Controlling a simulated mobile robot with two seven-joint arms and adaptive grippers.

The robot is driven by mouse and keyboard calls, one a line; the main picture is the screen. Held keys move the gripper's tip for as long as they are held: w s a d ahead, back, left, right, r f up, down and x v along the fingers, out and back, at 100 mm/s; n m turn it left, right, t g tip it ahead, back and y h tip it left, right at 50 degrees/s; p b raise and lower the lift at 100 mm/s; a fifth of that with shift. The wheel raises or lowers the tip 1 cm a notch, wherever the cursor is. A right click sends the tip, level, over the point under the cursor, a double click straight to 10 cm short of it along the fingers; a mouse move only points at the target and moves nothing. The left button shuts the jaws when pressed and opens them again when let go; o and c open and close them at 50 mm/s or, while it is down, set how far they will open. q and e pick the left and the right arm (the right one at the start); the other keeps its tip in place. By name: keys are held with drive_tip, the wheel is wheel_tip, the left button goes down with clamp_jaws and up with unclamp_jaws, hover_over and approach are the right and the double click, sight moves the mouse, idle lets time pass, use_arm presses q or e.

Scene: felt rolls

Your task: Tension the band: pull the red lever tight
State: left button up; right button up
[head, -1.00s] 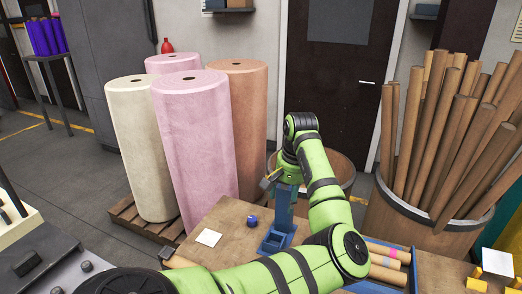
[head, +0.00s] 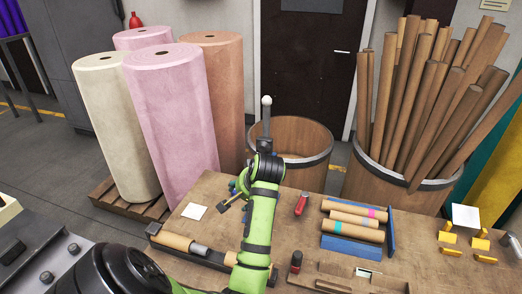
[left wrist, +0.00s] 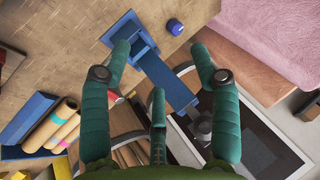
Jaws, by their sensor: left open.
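My left gripper (left wrist: 160,62) is open and empty in the left wrist view, its fingers spread above a blue stand (left wrist: 120,38) with a post (left wrist: 165,82). A dark lever with a pale ball knob (head: 266,101) stands upright just beyond my left wrist in the head view. In the wrist view a dark grey part (left wrist: 199,122) shows near the post's end; I cannot tell whether it is this lever. My wrist hides most of the stand and the fingers in the head view. A small red item (head: 301,204) lies on the bench; I cannot tell that it is a lever.
The wooden bench (head: 215,185) carries a white square (head: 194,211), short rolls (head: 353,219) in a blue rack, and another roll (head: 172,241) at the left. Tall felt rolls (head: 170,110) stand behind at left. A tub of tubes (head: 370,190) and another tub (head: 318,140) stand behind.

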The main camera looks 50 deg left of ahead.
use_arm(q)
drive_tip(key=s+d+f+m, duration=0.1)
drive_tip(key=d+f, duration=0.1)
drive_tip(key=d, duration=0.1)
drive_tip(key=s+d+f+m+t+h, duration=0.1)
drive_tip(key=d+f, duration=0.1)
drive_tip(key=d, duration=0.2)
drive_tip(key=s+d+f+m+t, duration=0.1)
drive_tip(key=s+d+f+m, duration=0.1)
drive_tip(key=d, duration=0.1)
drive_tip(key=shift+s+d+f, duration=0.1)
drive_tip(key=shift+d+f, duration=0.25)
drive_tip(key=shift+f, duration=0.05)
drive_tip(key=shift+s+d+f+m+t+h, duration=0.15)
drive_tip(key=shift+d, duration=0.2)
drive_tip(key=shift+s+d+f+m+t+h, duration=0.15)
drive_tip(key=shift+d, duration=0.15)
drive_tip(key=shift+c, duration=0.4)
